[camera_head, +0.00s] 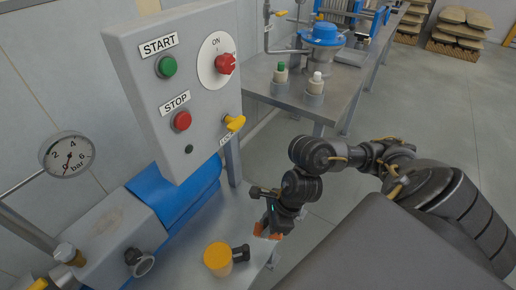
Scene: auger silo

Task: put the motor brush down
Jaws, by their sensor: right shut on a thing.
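My right gripper (267,232) is low over the right edge of the grey bench (188,268), with its orange-tipped fingers pointing down. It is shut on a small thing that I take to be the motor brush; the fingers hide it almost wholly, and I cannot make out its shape. I cannot tell whether the fingertips touch the bench. A short black cylindrical part (240,253) lies just left of the gripper, beside a cup with a yellow-orange top (217,257). My left gripper is not in view.
A grey control box (190,85) with START and STOP buttons, a red switch and a yellow key stands above the bench. A blue-and-grey motor housing (125,225) and a pressure gauge (68,154) are at left. A metal table (300,95) with two bottles stands behind.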

